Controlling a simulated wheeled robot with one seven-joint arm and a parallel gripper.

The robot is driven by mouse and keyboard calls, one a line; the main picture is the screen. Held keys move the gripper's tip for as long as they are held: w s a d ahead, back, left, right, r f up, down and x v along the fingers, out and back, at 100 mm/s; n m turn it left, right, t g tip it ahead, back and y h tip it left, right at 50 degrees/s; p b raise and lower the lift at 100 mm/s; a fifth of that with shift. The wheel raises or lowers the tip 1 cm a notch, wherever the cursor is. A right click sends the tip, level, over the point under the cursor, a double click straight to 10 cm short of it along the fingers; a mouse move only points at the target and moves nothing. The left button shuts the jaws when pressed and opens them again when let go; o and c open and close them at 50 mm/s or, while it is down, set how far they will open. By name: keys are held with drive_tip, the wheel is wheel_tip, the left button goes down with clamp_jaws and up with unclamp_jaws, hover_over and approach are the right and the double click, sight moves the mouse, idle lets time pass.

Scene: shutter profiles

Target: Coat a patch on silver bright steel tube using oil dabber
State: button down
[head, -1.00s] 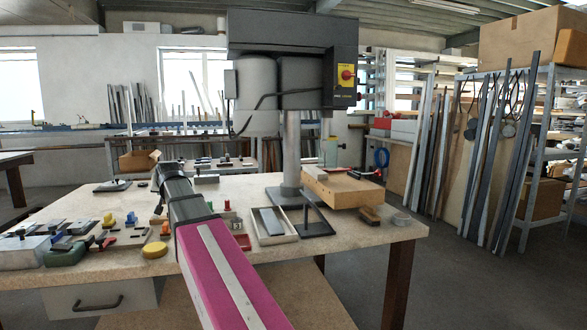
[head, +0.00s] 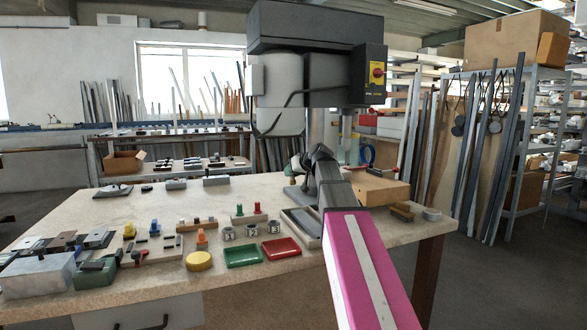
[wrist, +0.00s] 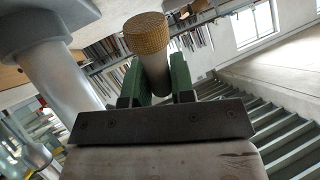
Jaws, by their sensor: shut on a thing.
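My gripper (wrist: 157,88) has green fingers and is shut on a pale cylinder with a tan, woven-looking end, which I take as the oil dabber (wrist: 147,48). The textured end points away from the wrist. In the head view my gripper (head: 297,170) is beside the drill press, above the back right of the table; the dabber is too small to make out there. I cannot single out the silver bright steel tube with certainty; several bright tubes and bars lean in the background.
The drill press (head: 315,60) stands over the table (head: 150,212). A wooden block (head: 380,190) is to its right. Small parts crowd the left.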

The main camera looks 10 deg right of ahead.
wheel_tip(320, 180, up, 2)
drive_tip(key=shift+s+n+g+y, duration=0.1)
drive_tip(key=shift+n+g+y, duration=0.5)
drive_tip(key=shift+n+y, duration=0.3)
drive_tip(key=shift+a+f, duration=0.15)
drive_tip(key=shift+f, duration=2.3)
